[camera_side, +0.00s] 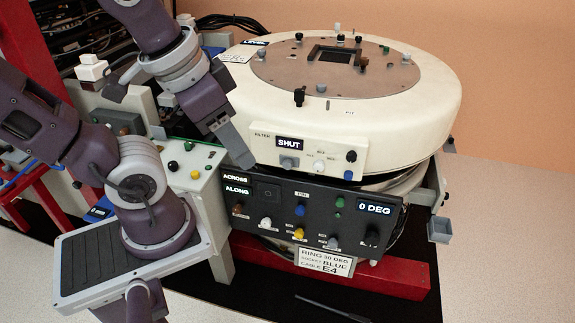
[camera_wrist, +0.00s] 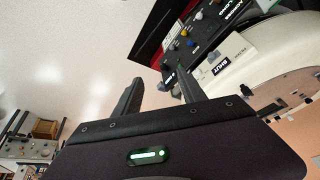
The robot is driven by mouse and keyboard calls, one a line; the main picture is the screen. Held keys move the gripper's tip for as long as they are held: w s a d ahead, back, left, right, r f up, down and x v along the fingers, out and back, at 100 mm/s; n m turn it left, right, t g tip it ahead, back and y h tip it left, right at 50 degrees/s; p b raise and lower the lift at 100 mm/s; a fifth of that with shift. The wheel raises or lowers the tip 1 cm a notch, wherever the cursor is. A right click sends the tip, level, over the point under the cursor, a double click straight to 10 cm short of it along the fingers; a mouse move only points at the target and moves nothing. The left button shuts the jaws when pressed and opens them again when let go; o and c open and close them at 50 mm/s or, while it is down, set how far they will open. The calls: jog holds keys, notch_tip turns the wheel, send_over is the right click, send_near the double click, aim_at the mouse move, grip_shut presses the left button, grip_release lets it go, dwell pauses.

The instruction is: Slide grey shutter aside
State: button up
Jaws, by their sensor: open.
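The large cream round housing (camera_side: 415,130) has a grey-brown disc (camera_side: 285,75) on top, with a dark framed square (camera_side: 335,56) near its far side. A filter panel (camera_side: 262,150) on its front has a display reading SHUT (camera_side: 289,143) and a grey block-shaped knob (camera_side: 288,162) below it. I cannot tell which grey part is the shutter. My gripper (camera_side: 240,155) points down, left of the filter panel in the side view and apparently apart from it. In the wrist view my gripper (camera_wrist: 162,86) is open, its two fingers spread with nothing between them.
Below the housing, a black control panel (camera_side: 270,225) carries several coloured knobs and a display reading 0 DEG (camera_side: 375,208). A pale box (camera_side: 190,180) with a yellow button stands left of it. A red beam (camera_side: 400,278) runs underneath. A dark rod (camera_side: 335,309) lies in front.

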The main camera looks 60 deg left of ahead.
aim_at(287, 168)
jog(key=w+a+f+m+g+y, duration=0.3)
jog(key=a+f+g+y, duration=0.15)
jog(key=a+y, duration=0.3)
jog(key=w+a+f+m+g+y, duration=0.2)
jog(key=a+f+m+g+y, duration=0.15)
jog(key=a+f+y, duration=0.35)
jog(key=w+a+f+m+t+h, duration=0.1)
jog(key=w+f+m+t, duration=0.4)
jog(key=f+m+t, duration=0.35)
jog(key=w+f+m+t+h, duration=0.1)
jog(key=w+f+m+t, duration=0.5)
jog(key=f+m+t, duration=0.3)
jog(key=shift+g, duration=0.55)
jog(key=x, duration=0.4)
jog(key=f+x, duration=0.1)
jog(key=x, duration=0.1)
jog(key=shift+w+a, duration=0.15)
jog(key=shift+a, duration=0.25)
grip_shut()
